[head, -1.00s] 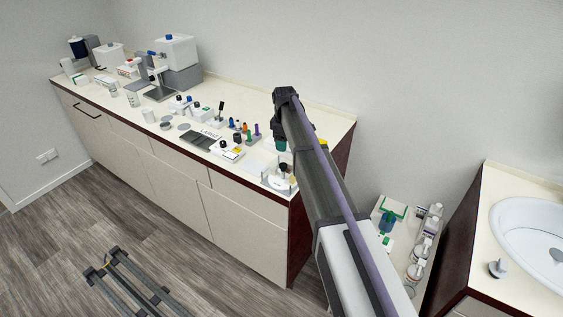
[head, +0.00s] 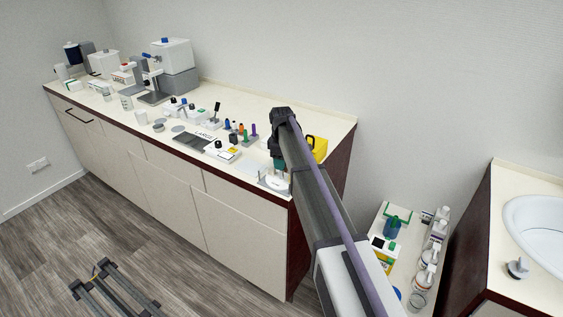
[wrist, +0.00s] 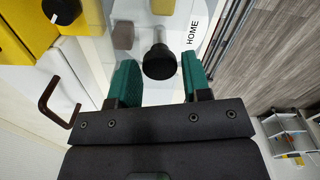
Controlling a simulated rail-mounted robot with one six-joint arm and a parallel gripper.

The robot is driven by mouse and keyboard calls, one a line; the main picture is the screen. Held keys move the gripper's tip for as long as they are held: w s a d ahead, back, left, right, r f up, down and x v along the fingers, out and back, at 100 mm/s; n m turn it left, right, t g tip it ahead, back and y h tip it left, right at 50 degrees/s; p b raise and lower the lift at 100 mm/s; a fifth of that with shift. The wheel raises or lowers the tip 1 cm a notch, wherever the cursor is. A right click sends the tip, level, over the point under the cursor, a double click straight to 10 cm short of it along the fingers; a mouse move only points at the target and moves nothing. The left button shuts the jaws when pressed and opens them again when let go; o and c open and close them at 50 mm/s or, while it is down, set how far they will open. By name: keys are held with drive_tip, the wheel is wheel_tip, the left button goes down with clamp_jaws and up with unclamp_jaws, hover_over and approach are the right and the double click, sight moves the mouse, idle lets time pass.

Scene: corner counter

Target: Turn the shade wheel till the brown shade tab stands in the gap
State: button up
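The shade wheel (wrist: 190,12) is a pale disc at the top of the wrist view, only partly in frame. A black round knob (wrist: 160,62) stands up from it. A brown tab (wrist: 123,36) sits to the left of the knob, and a yellow tab (wrist: 163,5) is at the top edge. The word HOME is printed to the right of the knob. I cannot make out the gap. My gripper (wrist: 160,76) is open, its green fingers on either side of the knob's near edge, with space visible at both sides. In the head view my gripper (head: 279,166) is over the counter's right end.
A yellow box (wrist: 25,30) with a black dial is close at the left in the wrist view, with a dark red handle (wrist: 58,100) below it. Coloured pegs (head: 240,130) and a white-and-yellow device (head: 222,152) stand left of my gripper in the head view.

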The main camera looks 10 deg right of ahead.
drive_tip(key=c, duration=0.6)
drive_tip(key=shift+m, duration=11)
